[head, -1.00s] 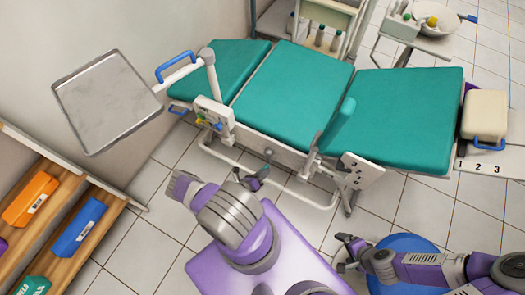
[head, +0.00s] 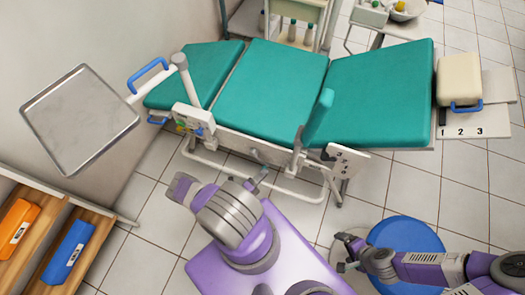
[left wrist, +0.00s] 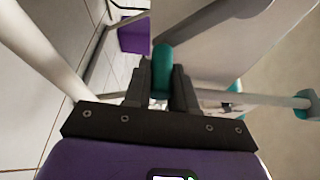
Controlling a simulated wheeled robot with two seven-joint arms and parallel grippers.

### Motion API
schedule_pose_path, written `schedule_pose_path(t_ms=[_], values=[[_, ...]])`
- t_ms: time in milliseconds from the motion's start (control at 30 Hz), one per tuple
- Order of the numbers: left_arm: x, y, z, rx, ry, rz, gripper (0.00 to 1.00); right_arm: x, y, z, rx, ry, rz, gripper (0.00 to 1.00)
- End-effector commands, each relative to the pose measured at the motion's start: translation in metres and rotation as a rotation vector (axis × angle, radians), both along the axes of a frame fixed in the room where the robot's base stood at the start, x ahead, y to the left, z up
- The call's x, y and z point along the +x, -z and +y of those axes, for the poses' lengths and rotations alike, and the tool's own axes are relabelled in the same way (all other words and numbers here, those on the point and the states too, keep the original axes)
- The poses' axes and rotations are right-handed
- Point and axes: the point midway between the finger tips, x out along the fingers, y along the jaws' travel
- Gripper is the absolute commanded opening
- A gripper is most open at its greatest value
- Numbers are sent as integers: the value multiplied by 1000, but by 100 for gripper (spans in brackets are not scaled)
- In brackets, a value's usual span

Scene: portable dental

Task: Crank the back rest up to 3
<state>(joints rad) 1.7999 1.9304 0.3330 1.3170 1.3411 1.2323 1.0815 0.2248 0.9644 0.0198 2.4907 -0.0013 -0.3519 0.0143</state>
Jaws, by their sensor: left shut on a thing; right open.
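The dental couch has a teal back rest (head: 375,95) at its right, beside the middle seat pad (head: 272,88). The back rest looks about flat; I cannot tell its exact tilt. A white plate with small marks (head: 347,160) hangs at the couch's near side, its figures too small to read. My left gripper (head: 258,180) is low by the couch's near frame, mostly behind my own arm. In the left wrist view its fingers (left wrist: 160,88) are shut on a teal crank handle (left wrist: 163,58). My right gripper (head: 347,250) is open and empty, lower right.
A beige cushion (head: 460,80) sits beyond the back rest, by a strip marked 1, 2, 3 (head: 475,130). A metal tray (head: 80,120) sticks out at left. Shelves with boxes (head: 68,250) stand lower left. A blue round stool seat (head: 405,235) is near my right arm.

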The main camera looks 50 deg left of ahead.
Motion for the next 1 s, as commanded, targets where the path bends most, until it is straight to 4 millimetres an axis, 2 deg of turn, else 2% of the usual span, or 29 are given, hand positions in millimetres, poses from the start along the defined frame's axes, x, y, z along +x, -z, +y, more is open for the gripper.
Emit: schedule_pose_path(t_ms=[467,500,633,900,1000], values=[[0,-1,-1,-8,0,-9,0,0,0,0,0,0,0,89],[0,-1,-1,-8,-1,-9,30,0,0,0,0,0,0,89],[0,-1,0,-8,-2,-8,50,0,0,0,0,0,0,89],[-1,-1,0,-8,-3,-6,51,0,0,0,0,0,0,89],[-6,-1,0,-8,-3,-5,51,0,-1,0,0,0,0,89]])
